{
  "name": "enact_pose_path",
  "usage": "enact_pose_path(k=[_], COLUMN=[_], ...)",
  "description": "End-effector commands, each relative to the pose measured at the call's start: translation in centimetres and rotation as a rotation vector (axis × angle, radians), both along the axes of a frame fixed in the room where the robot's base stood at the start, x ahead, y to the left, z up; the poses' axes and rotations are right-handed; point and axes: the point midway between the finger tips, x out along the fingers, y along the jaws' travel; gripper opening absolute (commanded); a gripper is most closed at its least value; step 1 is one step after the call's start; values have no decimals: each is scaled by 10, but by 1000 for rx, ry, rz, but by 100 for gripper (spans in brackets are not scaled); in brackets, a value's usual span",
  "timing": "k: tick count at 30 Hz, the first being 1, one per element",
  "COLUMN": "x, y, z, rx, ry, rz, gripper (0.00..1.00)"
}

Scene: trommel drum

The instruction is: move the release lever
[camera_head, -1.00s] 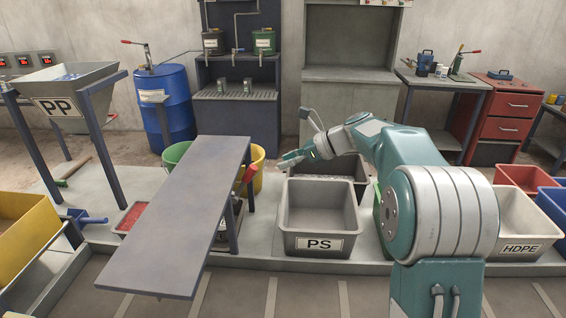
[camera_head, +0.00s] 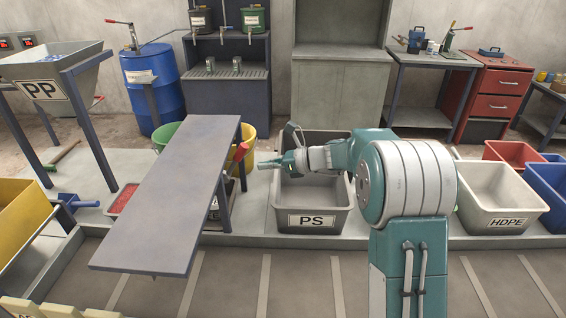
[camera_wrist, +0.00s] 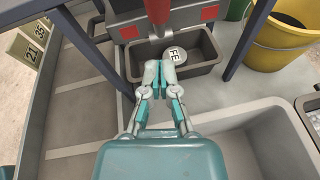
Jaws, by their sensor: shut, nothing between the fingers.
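The release lever has a red grip (camera_head: 241,152) on the right side of the dark table, tilted up to the right. In the wrist view, the red grip (camera_wrist: 158,10) sticks in at the top centre, in front of a grey block with red patches (camera_wrist: 130,31). My gripper (camera_head: 266,163) is just right of the lever in the head view, above the left rim of the PS bin. In the wrist view my gripper (camera_wrist: 158,76) has its fingertips together and holds nothing. A gap shows between the fingertips and the lever grip.
The dark sloping table (camera_head: 170,200) has legs that flank the lever; two dark legs (camera_wrist: 247,35) also show in the wrist view. Below is a grey tray (camera_wrist: 195,68) with a pale labelled disc (camera_wrist: 174,55). The PS bin (camera_head: 312,220) and yellow bucket (camera_head: 249,145) are close by.

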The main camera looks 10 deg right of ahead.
Motion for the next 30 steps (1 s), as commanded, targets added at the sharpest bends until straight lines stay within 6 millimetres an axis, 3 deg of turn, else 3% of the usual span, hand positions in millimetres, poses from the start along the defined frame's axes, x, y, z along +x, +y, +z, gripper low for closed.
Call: enact_pose_path(k=[7, 20, 26, 30], x=[12, 13, 14, 17], y=[25, 29, 37, 57], z=[18, 21, 29, 42], rx=[0, -2, -86, -182], ry=[-3, -2, 10, 33], rz=[0, 0, 5, 11], gripper=[0, 0, 0, 0])
